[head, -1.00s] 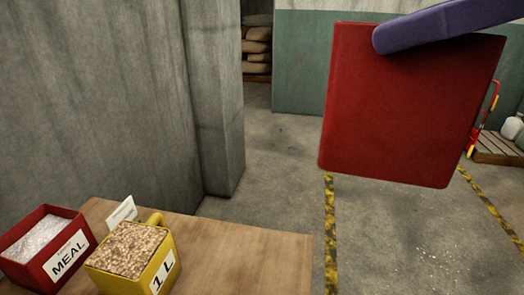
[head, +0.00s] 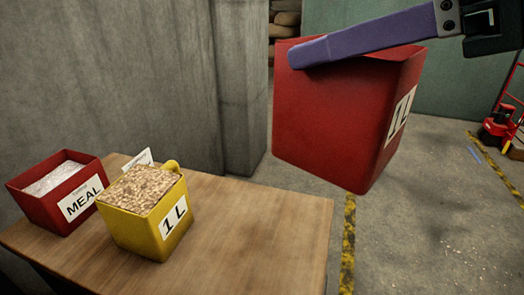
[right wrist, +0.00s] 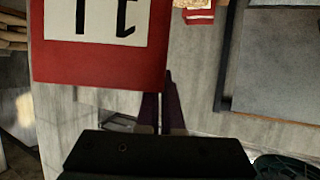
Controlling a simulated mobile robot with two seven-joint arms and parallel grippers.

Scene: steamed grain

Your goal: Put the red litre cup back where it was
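The red litre cup (head: 325,115) hangs in the air in the head view, beyond the right end of the wooden table in the picture. Its white 1L label faces right. My right gripper (head: 302,53) has a purple finger lying across the cup's top edge and looks shut on it. The right wrist view shows the red cup (right wrist: 100,70) with its label upside down, beside the close-set purple fingers. The exact grip spot and the cup's inside are hidden. My left gripper is in neither view.
On the wooden table (head: 265,215) stand a yellow 1L cup (head: 125,232) full of grain, a red MEAL box (head: 40,207) and a small white card (head: 139,158). The table's right part is clear. A grey wall (head: 100,80) rises behind.

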